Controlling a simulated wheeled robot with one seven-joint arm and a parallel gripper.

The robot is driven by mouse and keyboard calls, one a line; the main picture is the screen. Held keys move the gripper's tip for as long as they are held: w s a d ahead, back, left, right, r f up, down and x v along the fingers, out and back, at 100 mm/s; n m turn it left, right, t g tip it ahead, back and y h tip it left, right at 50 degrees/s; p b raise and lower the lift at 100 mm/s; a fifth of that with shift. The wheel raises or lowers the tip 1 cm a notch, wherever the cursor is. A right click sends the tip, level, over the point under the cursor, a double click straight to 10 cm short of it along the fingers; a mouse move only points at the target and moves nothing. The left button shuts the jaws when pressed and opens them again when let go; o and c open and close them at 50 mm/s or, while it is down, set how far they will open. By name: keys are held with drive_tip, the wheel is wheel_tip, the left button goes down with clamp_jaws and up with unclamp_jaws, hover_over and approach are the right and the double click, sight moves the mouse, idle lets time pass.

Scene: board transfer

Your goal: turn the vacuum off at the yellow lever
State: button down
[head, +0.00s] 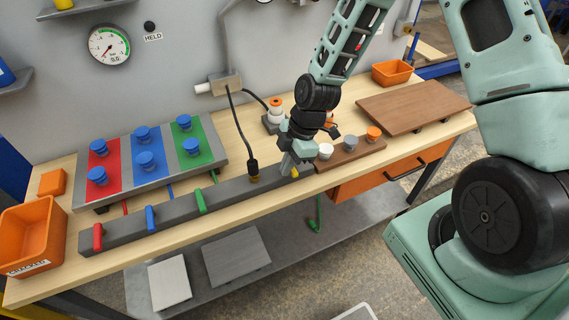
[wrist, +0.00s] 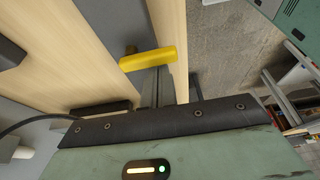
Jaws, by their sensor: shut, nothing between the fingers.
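The yellow lever (head: 295,172) sits near the right end of the long dark grey bar (head: 150,227) at the bench's front. It also shows in the wrist view as a yellow bar (wrist: 148,60) lying crosswise, just beyond my gripper's dark edge. My gripper (head: 287,168) is shut and empty, pointing down right beside the lever. I cannot tell whether its fingertips touch the lever.
A black cable plug (head: 253,169) stands on the bar left of my gripper. Red (head: 98,237), blue (head: 151,219) and green (head: 201,201) levers are further left. A small rack (head: 345,153) with knobs and a brown board (head: 413,104) lie to the right.

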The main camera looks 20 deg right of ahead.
drive_tip(key=shift+s+d+n+g, duration=0.1)
drive_tip(key=shift+d+n+g, duration=0.2)
drive_tip(key=shift+n, duration=0.6)
drive_tip(key=shift+d+n+g+p, duration=0.2)
drive_tip(key=shift+n+g+p, duration=0.15)
drive_tip(key=shift+n, duration=0.55)
drive_tip(key=n, duration=0.1)
drive_tip(key=d+n+g+p, duration=0.1)
drive_tip(key=n, duration=0.1)
drive_tip(key=shift+r+n+h, duration=0.15)
drive_tip(key=shift+n+h, duration=0.15)
drive_tip(key=shift+h, duration=0.1)
drive_tip(key=n+p, duration=0.1)
drive_tip(key=n, duration=0.1)
drive_tip(key=d+n+g+h+p, duration=0.1)
drive_tip(key=n, duration=0.1)
drive_tip(key=shift+w+n, duration=0.2)
drive_tip(key=shift+n, duration=0.1)
drive_tip(key=n, duration=0.2)
drive_tip(key=d+n+h, duration=0.1)
drive_tip(key=n, duration=0.1)
drive_tip(key=shift+w+g+p, duration=0.25)
drive_tip(key=shift+w+p, duration=0.1)
drive_tip(key=shift+a, duration=0.1)
